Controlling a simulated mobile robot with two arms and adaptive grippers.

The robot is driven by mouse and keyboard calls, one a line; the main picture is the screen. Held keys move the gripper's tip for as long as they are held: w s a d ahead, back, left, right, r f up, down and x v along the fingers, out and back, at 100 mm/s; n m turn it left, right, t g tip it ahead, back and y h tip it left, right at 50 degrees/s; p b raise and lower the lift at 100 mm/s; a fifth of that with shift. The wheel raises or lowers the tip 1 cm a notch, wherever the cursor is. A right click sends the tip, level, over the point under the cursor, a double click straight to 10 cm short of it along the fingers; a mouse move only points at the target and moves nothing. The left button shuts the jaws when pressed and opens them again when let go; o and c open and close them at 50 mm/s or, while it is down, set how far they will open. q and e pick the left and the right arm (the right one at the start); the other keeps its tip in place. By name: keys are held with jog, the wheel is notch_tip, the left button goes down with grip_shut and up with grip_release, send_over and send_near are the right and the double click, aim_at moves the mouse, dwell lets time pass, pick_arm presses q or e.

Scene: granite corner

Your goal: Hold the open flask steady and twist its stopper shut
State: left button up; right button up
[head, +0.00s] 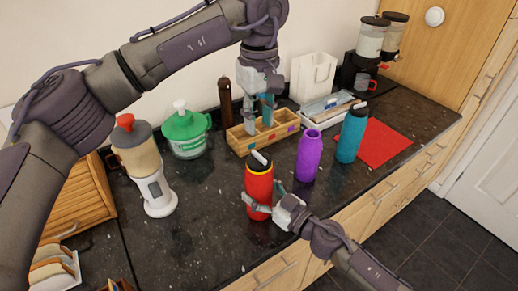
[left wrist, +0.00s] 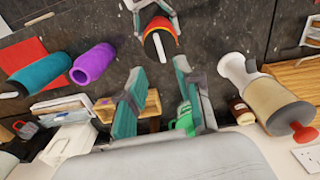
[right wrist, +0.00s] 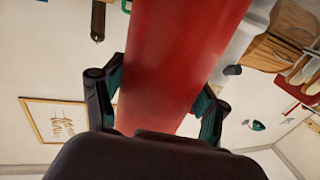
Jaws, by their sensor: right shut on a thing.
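A red flask (head: 259,190) with a yellow-orange rim stands upright near the counter's front. A dark stopper (head: 258,160) with a pale handle sits at its top; I cannot tell how tightly. My right gripper (head: 268,198) is shut on the red flask's lower body, which fills the right wrist view (right wrist: 175,60). My left gripper (head: 259,116) is open and empty, pointing down over the wooden divided tray (head: 240,149), behind the red flask. In the left wrist view, its fingers (left wrist: 160,108) are apart; the stopper (left wrist: 157,42) shows beyond them.
A purple flask (head: 308,157), with no handled stopper visible, and a teal flask (head: 351,135) with a pale handle stand to the right. A red mat (head: 385,143) lies beyond. A blender-like appliance (head: 148,170) and green-lidded jar (head: 187,135) stand left. Clear counter lies left of the red flask.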

aim_at(259, 155)
pick_arm(q)
notch_tip(259, 155, down, 9)
jog(key=shift+r, duration=0.1)
dwell(0.3)
grip_shut()
